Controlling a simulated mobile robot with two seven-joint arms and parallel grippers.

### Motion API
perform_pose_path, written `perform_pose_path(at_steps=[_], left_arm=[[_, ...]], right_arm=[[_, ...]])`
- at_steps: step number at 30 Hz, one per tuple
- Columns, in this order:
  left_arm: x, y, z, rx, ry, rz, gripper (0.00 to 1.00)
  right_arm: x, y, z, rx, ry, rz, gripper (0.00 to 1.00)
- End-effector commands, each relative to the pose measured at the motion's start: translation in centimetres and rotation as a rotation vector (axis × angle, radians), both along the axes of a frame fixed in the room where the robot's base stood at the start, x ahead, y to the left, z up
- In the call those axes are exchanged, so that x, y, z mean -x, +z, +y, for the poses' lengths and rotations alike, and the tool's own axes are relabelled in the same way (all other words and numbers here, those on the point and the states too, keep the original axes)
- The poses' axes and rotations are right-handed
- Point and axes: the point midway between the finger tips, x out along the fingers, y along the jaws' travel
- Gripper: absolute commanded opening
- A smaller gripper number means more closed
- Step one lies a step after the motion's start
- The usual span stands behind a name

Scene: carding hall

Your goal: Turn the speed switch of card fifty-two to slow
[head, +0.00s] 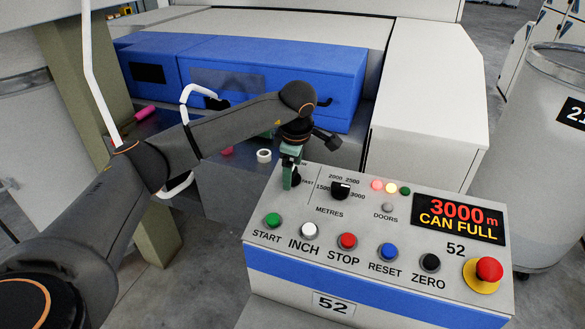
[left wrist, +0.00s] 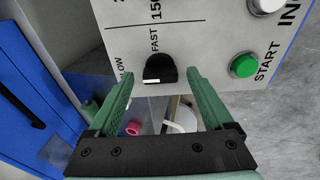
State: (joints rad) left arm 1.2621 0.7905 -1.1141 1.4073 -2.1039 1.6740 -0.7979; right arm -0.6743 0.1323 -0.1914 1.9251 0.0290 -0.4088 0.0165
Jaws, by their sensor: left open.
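The speed switch, a black knob with a white mark, shows in the left wrist view (left wrist: 162,66) on the pale control panel of card fifty-two (head: 340,240). Beside it are the printed word FAST and a partly hidden word ending in LOW. The white mark is on the knob's lower side in that view; I cannot tell its setting. My left gripper (head: 289,174) is open, its green fingertips on either side of the knob with gaps showing (left wrist: 158,78). In the head view the gripper largely hides the knob. My right gripper is not in view.
The panel also carries a metres knob (head: 341,190), a row of buttons including green START (head: 272,220), and a red emergency button (head: 488,270). The display (head: 460,219) reads 3000 m, CAN FULL. Blue machine covers (head: 270,75) stand behind my arm.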

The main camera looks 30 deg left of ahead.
Motion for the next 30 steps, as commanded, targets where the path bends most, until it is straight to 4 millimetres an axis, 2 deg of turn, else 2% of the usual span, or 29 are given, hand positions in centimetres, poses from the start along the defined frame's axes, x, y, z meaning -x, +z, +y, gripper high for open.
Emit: perform_pose_path(at_steps=[4,7,21,25,30], left_arm=[[0.0,0.2,-0.1,0.001,-0.002,0.0,0.85],[0.2,1.0,-0.3,0.001,-0.003,-0.002,0.85],[2.1,10.0,-2.0,0.0,-0.001,-0.003,0.85],[2.4,11.4,-2.3,0.001,0.0,-0.001,0.85],[2.6,12.0,-2.4,0.0,-0.001,0.0,0.85]], right_arm=[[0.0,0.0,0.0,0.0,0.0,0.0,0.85],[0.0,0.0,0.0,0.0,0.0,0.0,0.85],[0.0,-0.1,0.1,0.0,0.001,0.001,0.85],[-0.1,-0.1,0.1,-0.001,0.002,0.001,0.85],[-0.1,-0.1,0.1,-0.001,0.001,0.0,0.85]])
